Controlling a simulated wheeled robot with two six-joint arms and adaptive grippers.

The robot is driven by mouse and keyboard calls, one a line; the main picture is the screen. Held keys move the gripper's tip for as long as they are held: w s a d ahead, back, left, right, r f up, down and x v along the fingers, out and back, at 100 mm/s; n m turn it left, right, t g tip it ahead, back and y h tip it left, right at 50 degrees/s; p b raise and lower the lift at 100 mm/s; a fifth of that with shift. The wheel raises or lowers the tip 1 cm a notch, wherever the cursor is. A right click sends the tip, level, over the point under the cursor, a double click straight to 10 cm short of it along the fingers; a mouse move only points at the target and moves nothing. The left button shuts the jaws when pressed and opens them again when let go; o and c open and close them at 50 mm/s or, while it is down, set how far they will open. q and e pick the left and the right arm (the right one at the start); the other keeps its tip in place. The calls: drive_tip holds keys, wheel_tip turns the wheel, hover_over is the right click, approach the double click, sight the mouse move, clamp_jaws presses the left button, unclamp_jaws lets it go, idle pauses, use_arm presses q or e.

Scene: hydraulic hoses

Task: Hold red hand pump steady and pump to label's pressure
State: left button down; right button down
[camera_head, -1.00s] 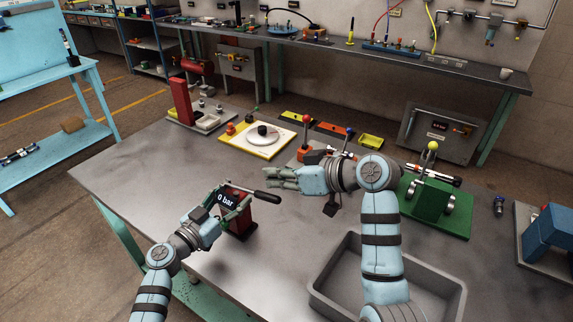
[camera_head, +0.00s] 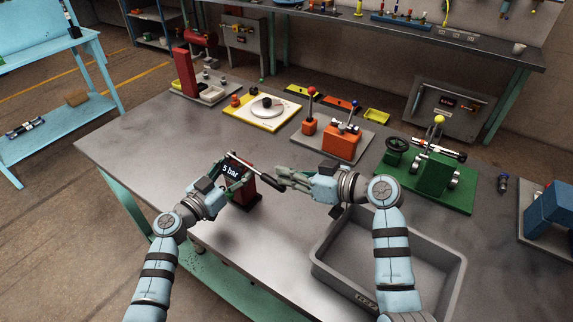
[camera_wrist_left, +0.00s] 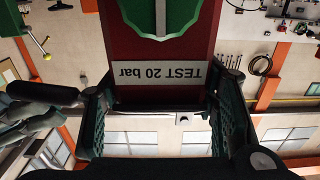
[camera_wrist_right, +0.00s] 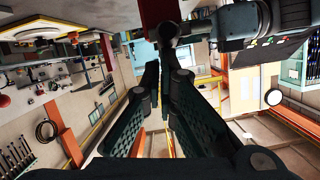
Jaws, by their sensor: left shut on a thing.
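The red hand pump (camera_head: 243,196) stands on the grey bench, and its display (camera_head: 231,169) reads 5 bar. My left gripper (camera_head: 241,181) is shut around the pump's body. In the left wrist view, its fingers flank the red body (camera_wrist_left: 158,60), and the label (camera_wrist_left: 160,75) reads TEST 20 bar, upside down. The pump's black-gripped lever (camera_head: 270,182) slopes down to the right. My right gripper (camera_head: 279,176) is at the lever's outer end, its fingertips drawn together. In the right wrist view, the lever's dark end (camera_wrist_right: 168,32) shows just beyond the tips; contact is unclear.
A grey bin (camera_head: 440,255) stands at the bench's front right. A green fixture (camera_head: 430,185), an orange lever unit (camera_head: 342,146) and a white gauge plate (camera_head: 262,122) stand farther back. Bare bench lies left of the pump.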

drive_tip(key=shift+d+f, duration=0.1)
drive_tip(key=shift+f, duration=0.15)
drive_tip(key=r+v, duration=0.1)
drive_tip(key=v, duration=1)
drive_tip(key=shift+w+d+r, duration=0.2)
drive_tip(key=shift+r, duration=0.3)
idle(1.1)
drive_tip(key=w+a+r+g+h, duration=0.1)
drive_tip(key=w+a+r, duration=0.1)
drive_tip(key=r, duration=0.7)
drive_tip(key=shift+w+a+r, duration=0.15)
drive_tip(key=shift+a+r, duration=0.1)
drive_tip(key=shift+a, duration=0.45)
